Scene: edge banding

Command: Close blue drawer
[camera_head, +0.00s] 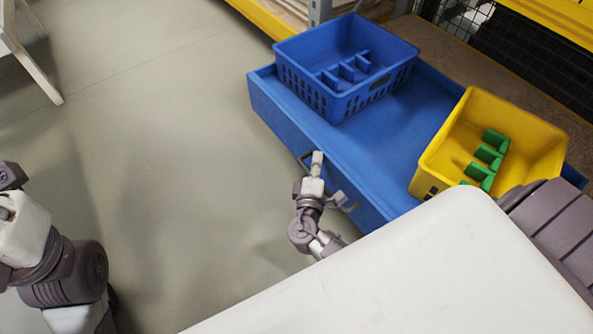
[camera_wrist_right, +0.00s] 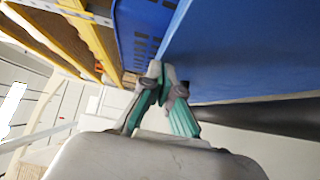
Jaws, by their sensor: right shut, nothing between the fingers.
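The blue drawer (camera_head: 278,112) stands pulled out from under the workbench, its long front facing the open floor. A grey handle (camera_head: 345,201) on that front is partly hidden by my gripper. My right gripper (camera_head: 317,158) is shut and empty, with its tips close to the drawer front by the handle; I cannot tell whether they touch it. In the right wrist view, the green-sided fingers (camera_wrist_right: 160,75) meet at the tips beside the blue drawer face (camera_wrist_right: 245,50). My left arm shows at the left edge of the head view, but its fingers cannot be made out.
A blue crate (camera_head: 300,84) with blue blocks sits in the drawer's left part. A yellow crate (camera_head: 437,158) with green blocks sits at its right. A pale surface (camera_head: 420,280) covers the lower right. The grey floor (camera_head: 160,140) left of the drawer is clear.

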